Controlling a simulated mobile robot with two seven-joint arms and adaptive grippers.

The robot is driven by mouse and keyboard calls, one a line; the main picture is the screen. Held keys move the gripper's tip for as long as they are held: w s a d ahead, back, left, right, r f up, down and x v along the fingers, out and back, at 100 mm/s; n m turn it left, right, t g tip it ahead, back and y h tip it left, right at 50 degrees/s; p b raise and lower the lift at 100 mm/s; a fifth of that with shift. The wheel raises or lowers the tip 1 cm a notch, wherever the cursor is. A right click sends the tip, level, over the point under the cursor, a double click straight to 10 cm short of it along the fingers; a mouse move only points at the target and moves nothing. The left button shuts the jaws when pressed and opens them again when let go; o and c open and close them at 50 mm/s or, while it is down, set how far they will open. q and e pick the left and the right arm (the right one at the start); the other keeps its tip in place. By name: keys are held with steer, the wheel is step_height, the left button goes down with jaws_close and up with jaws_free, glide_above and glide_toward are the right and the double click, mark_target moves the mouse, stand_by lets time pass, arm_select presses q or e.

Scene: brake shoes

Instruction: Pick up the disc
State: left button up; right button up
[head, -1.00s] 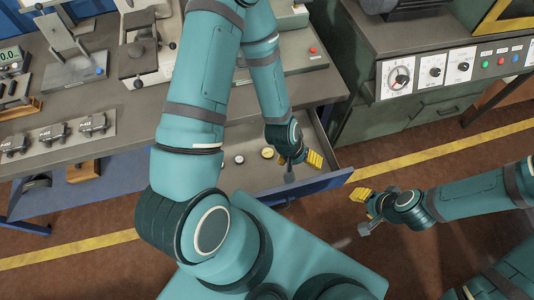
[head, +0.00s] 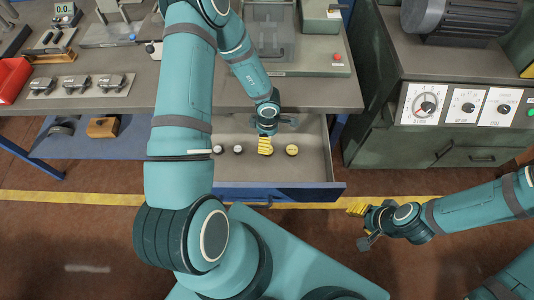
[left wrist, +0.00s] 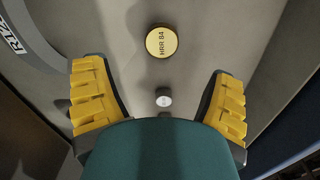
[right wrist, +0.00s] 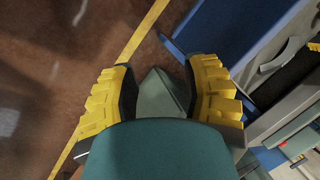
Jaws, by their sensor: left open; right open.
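A round yellow-topped disc (head: 292,150) lies in the open drawer. In the left wrist view the disc (left wrist: 161,42) reads "HRR 84" and sits ahead of the fingers, near the top. Two smaller pale discs lie further left in the drawer, one (head: 238,149) beside the other (head: 218,149). A small white-topped disc (left wrist: 163,100) shows between the fingers in the left wrist view. My left gripper (head: 265,146) is open and empty over the drawer, just left of the yellow disc. My right gripper (head: 364,220) is open and empty over the floor, right of the drawer.
The drawer (head: 318,165) has raised walls and a blue front (head: 300,192), under a grey workbench (head: 325,93). A green cabinet with dials (head: 428,103) stands at the right. A blue lower shelf (head: 85,150) carries a few parts. The floor (head: 90,235) is clear at lower left.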

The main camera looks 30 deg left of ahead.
arm_select(q)
steer(key=shift+a+f+n, duration=0.1)
steer(key=shift+f+n, duration=0.2)
steer(key=shift+f, duration=0.15)
steer(key=f+b, duration=0.2)
steer(key=f, duration=0.1)
steer(key=f+b, duration=0.2)
steer(key=f, duration=0.2)
steer(key=shift+d, duration=0.2)
steer(key=shift+r, duration=0.1)
steer(key=shift+c, duration=0.6)
steer(key=c, duration=1.3)
